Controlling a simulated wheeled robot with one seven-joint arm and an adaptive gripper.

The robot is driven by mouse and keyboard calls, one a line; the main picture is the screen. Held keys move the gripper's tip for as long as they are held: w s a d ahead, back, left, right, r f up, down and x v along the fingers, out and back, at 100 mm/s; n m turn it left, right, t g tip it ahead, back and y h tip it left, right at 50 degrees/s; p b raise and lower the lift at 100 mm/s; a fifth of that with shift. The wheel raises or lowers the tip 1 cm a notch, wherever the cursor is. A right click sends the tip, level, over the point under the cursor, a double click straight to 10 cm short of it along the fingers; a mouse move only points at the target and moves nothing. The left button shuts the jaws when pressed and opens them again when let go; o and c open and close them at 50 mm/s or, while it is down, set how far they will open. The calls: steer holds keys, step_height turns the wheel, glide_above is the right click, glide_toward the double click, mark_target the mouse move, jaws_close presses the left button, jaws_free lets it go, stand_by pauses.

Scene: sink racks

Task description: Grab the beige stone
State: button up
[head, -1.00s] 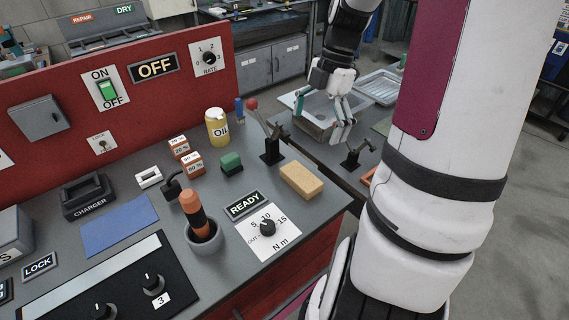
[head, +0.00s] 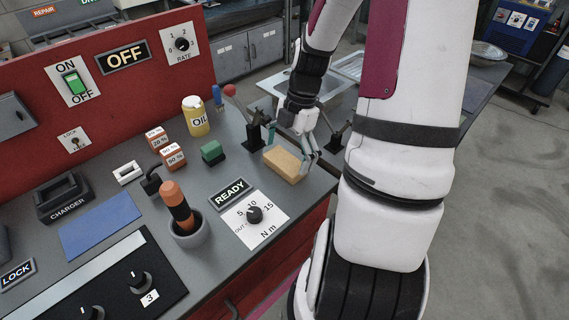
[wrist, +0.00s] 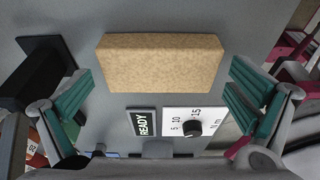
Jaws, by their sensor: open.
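The beige stone (head: 283,164) is a tan, speckled rectangular block lying flat on the grey bench top near its right edge. In the wrist view the stone (wrist: 162,62) lies ahead, centred between my fingers. My gripper (head: 307,150) is open and empty, just above and beside the stone in the head view. In the wrist view my gripper (wrist: 160,100) has its teal finger pads wide apart, one on each side of the stone. The pads do not appear to touch it.
A green block (head: 212,152) and a red-knobbed lever (head: 253,128) stand close by. A READY sign (head: 230,193) and a torque dial (head: 254,214) lie in front of the stone. The yellow oil can (head: 195,116) is farther left. The bench edge is just right of the stone.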

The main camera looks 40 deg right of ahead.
steer(key=shift+a+f, duration=0.15)
steer(key=shift+f, duration=0.4)
steer(key=c, duration=1.2)
steer(key=shift+c, duration=0.2)
steer(key=shift+r, duration=0.25)
